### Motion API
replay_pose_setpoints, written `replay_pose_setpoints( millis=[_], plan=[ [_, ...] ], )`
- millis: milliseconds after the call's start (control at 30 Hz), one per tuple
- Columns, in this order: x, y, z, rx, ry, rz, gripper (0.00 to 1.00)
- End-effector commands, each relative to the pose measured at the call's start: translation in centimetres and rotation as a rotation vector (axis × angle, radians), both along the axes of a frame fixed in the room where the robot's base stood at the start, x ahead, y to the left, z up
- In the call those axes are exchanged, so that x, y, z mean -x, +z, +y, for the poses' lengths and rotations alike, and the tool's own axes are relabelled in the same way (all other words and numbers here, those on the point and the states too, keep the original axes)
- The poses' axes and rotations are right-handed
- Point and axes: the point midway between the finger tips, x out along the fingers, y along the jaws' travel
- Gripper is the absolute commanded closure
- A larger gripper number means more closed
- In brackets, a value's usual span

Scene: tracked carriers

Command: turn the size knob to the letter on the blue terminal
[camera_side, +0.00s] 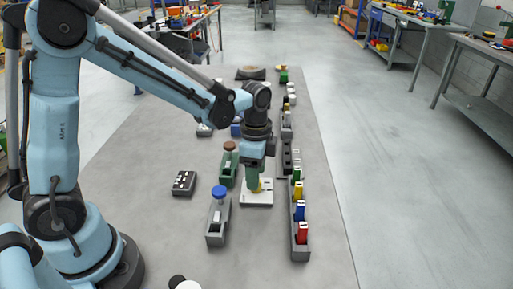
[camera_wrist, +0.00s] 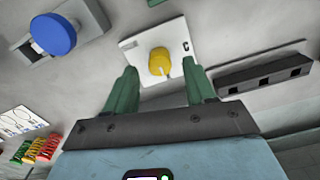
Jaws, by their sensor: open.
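The size knob is a yellow round knob (camera_wrist: 159,62) on a white plate (camera_wrist: 140,46), with a pale pointer mark on its lower edge. A dark letter C shows near the plate's right edge; other marks are too small to read. The plate also shows in the side view (camera_side: 257,200). My gripper (camera_wrist: 160,68) is open, its green fingers on either side of the knob in the wrist view; contact cannot be told. In the side view my gripper (camera_side: 254,180) points down over the plate. The blue terminal (camera_side: 299,210) stands in a grey rail; its letter is unreadable.
Red (camera_side: 303,231), yellow (camera_side: 298,191) and green terminals share the grey rail (camera_side: 300,252) right of the plate. A blue-topped button box (camera_side: 216,228) and a brown-topped green box (camera_side: 228,165) stand left. A dark block (camera_side: 184,183) lies farther left.

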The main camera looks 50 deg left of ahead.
Motion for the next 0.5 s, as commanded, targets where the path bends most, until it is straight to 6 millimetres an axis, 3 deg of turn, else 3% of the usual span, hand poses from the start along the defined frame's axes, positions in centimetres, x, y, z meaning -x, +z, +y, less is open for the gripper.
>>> replay_pose_setpoints(
  millis=[200,500],
  plan=[
    [0.0,-2.1,0.0,0.0,0.0,0.0,0.45],
    [0.0,-2.7,0.0,0.0,0.0,0.0,0.45]
  ],
)
